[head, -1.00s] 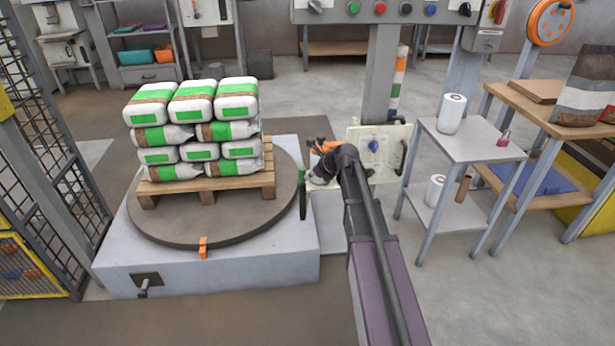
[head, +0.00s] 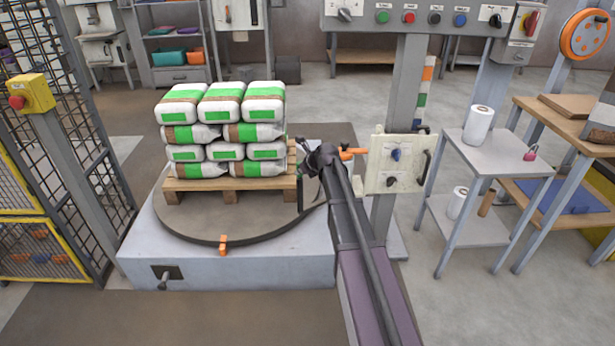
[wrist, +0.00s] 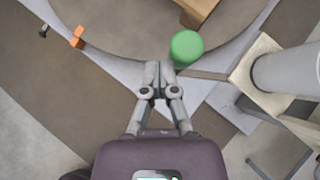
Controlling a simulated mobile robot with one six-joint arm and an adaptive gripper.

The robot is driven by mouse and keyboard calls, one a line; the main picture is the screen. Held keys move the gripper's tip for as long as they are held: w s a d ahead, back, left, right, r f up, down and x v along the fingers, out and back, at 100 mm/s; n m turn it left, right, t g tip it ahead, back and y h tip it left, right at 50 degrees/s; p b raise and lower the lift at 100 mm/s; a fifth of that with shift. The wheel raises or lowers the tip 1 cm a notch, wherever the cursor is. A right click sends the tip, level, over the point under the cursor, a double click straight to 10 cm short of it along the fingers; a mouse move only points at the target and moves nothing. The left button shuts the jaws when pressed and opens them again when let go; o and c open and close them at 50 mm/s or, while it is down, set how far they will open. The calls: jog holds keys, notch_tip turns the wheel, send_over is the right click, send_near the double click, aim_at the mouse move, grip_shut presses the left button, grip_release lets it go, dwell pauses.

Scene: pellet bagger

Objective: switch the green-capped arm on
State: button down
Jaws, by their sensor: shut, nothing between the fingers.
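The green cap (wrist: 186,47) shows as a round top in the wrist view, just ahead and right of my fingertips. My gripper (wrist: 158,72) is shut and empty, with its fingertips close to the cap; I cannot tell whether they touch. In the head view my gripper (head: 308,168) is at the right edge of the turntable (head: 190,220), beside the pallet. My arm hides the green cap there, and the position of its arm is not clear.
A pallet (head: 230,190) stacked with green-and-white bags stands on the turntable. A cream switch panel (head: 410,170) on a post (head: 404,90) stands close on the right, with an orange piece (head: 352,153) at its left. An orange tab (head: 223,243) sits on the turntable's front.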

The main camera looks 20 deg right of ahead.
jog(key=shift+w+a, duration=0.25)
jog(key=shift+w, duration=0.5)
jog(key=shift+w+a, duration=0.2)
jog(key=shift+w, duration=0.6)
jog(key=shift+w+a, duration=0.25)
jog(key=shift+w, duration=0.5)
jog(key=shift+s, duration=0.1)
jog(key=s+a+r+p, duration=0.4)
jog(key=s+r+p, duration=0.3)
jog(key=s, duration=0.3)
jog(key=shift+a, duration=0.35)
